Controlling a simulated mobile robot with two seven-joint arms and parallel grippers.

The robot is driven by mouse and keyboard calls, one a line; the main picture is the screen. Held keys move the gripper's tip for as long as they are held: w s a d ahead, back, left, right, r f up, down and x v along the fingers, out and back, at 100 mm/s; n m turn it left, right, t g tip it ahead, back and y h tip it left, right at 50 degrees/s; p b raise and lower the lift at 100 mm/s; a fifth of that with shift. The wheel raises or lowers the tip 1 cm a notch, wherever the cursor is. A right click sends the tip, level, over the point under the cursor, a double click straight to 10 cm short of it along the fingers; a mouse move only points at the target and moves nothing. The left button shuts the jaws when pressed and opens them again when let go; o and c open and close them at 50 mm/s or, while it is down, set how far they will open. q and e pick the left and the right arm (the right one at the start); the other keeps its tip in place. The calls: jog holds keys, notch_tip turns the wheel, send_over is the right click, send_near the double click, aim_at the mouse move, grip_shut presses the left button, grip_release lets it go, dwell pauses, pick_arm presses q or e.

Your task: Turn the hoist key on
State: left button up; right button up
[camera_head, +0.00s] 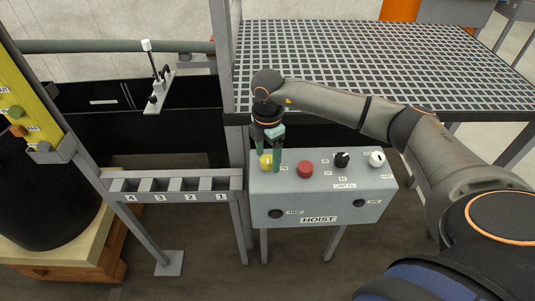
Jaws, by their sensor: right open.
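The grey hoist box (320,205), labelled HOIST, stands in the middle on grey legs. A yellow key or knob (265,161) sits at the left of its sloping top, with a small label beside it. My right gripper (269,165) points down over that corner. Its green fingers are open, spread about the yellow piece; whether they touch it I cannot tell. The fingers partly cover the yellow piece, so which way it is turned is unclear. My left gripper is out of view.
The box also carries a red button (305,169), a black knob (342,159) and a white knob (377,158). A numbered slotted rack (175,184) stands close at left. A metal grating (400,60) lies behind, under my right arm.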

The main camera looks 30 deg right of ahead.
grip_shut()
dwell(0.7)
